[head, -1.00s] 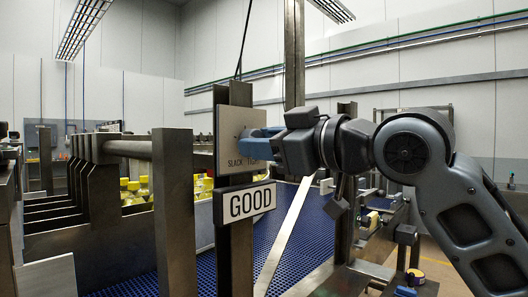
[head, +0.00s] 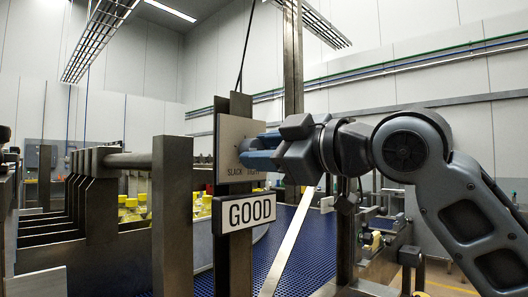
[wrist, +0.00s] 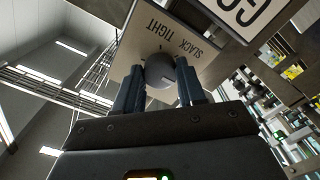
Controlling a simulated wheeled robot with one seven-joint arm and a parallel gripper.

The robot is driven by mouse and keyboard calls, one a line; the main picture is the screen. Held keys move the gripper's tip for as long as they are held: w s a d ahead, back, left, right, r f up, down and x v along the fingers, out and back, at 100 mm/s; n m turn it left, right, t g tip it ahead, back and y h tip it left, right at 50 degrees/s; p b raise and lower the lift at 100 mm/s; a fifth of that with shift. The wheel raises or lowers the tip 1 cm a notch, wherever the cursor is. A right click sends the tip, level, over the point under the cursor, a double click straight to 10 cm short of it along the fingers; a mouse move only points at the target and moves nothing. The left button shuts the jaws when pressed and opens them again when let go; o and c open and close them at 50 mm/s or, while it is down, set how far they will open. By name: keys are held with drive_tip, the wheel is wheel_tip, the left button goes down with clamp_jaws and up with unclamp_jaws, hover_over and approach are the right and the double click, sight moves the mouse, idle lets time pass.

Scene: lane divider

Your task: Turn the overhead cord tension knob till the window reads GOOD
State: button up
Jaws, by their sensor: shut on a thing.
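The window (head: 244,212) is a white plate with a black border and reads GOOD; it sits on a dark upright post. Above it, a pale panel (head: 231,135) carries the words SLACK and TIGHT. My gripper (head: 245,152) reaches in from the right against this panel and hides most of the knob in the head view. In the wrist view the round grey knob (wrist: 160,69) sits between the two blue fingers (wrist: 157,90), which are shut on it. The panel (wrist: 138,30) and part of the window (wrist: 243,12) show upside down there.
A steel post (head: 173,220) and a horizontal bar (head: 128,160) stand left of the panel. Rails and brackets stand at right.

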drive_tip(key=o, duration=1.1)
drive_tip(key=shift+c, duration=0.2)
drive_tip(key=b+v, duration=0.1)
drive_tip(key=v, duration=0.6)
drive_tip(key=shift+s+d+b, duration=0.25)
drive_tip(key=shift+d+b, duration=0.05)
